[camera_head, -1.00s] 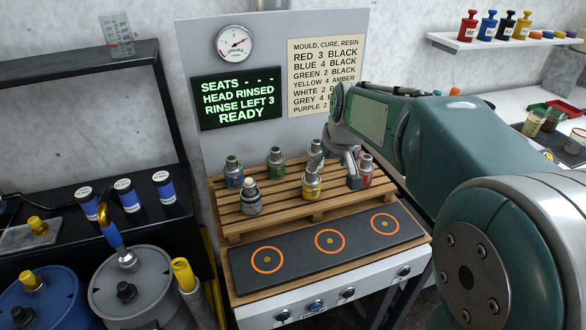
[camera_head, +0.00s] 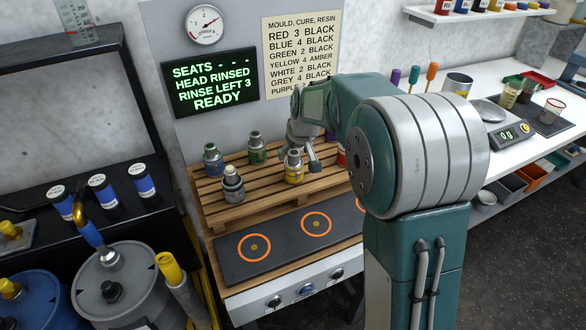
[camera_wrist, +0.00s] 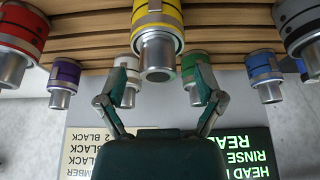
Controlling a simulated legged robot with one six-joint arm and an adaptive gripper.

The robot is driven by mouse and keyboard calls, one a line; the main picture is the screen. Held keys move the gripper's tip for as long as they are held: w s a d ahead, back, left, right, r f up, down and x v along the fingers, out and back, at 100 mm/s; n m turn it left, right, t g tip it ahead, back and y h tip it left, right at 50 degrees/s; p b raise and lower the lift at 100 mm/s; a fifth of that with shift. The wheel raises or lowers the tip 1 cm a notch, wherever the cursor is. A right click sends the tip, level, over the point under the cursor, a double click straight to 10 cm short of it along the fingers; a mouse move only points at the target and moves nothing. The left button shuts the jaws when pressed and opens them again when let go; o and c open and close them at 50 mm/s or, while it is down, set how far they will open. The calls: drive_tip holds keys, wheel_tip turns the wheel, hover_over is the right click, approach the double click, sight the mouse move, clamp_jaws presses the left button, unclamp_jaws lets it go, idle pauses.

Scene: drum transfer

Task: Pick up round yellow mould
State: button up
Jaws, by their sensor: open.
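The round yellow mould (camera_head: 294,174) has a yellow band and a metal neck, and stands upright on the slatted wooden pallet (camera_head: 262,205). In the wrist view, which is upside down, the yellow mould (camera_wrist: 157,20) is at the top centre. My gripper (camera_wrist: 160,84) is open, with its two fingers spread apart below the mould in that picture. Nothing is between the fingertips except the view past the mould's neck. In the head view my gripper (camera_head: 309,158) is beside and just behind the yellow mould, partly hidden by my arm.
Neighbouring moulds are green (camera_head: 257,152), blue (camera_head: 213,163), grey (camera_head: 232,188) and red (camera_wrist: 20,28), with purple (camera_wrist: 64,76) and white (camera_wrist: 128,68) behind. A dark mat (camera_head: 285,256) with orange rings lies in front. The board reads READY (camera_head: 210,88).

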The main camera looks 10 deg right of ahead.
drive_tip(key=shift+x, duration=1.05)
clamp_jaws()
